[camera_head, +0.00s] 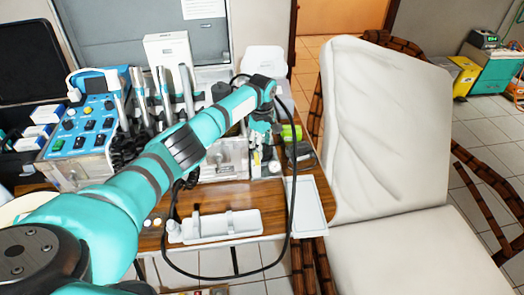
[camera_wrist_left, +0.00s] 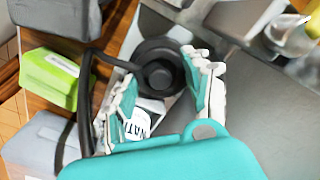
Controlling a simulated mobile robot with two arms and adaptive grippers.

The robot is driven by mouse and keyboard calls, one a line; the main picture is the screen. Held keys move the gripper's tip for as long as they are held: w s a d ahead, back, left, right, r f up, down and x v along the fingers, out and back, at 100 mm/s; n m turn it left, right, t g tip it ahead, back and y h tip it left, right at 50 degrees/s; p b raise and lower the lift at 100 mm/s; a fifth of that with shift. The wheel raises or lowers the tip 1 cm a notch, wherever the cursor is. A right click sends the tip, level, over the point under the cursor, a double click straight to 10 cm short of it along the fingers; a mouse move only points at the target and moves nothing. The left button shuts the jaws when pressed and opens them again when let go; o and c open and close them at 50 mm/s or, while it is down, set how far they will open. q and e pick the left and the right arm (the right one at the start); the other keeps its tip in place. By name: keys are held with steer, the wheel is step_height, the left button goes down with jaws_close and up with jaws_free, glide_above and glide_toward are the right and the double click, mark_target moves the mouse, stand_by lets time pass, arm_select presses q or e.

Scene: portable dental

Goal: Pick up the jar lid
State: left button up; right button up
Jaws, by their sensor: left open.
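A round black lid with a raised knob (camera_wrist_left: 158,72) shows in the left wrist view, between and just beyond my left fingertips; it looks like the jar lid. A pale label with dark lettering (camera_wrist_left: 138,124) shows below it between the fingers, partly hidden. My left gripper (camera_wrist_left: 163,80) is open, one finger on each side of the knob; I cannot tell if they touch it. In the head view my left gripper (camera_head: 262,145) points down at the right end of the wooden table, and I cannot make out the lid there. My right gripper is not in view.
A green box (camera_wrist_left: 48,78) and a black cable (camera_wrist_left: 85,105) lie close left of my gripper in the wrist view. In the head view, a white tray (camera_head: 215,229) sits at the table's front, a blue control unit (camera_head: 88,115) at left, and a pale chair (camera_head: 390,130) at right.

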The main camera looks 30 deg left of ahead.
arm_select(q)
jaws_close()
steer(key=shift+r, duration=0.1)
step_height(320, 180, up, 18)
stand_by(0.6)
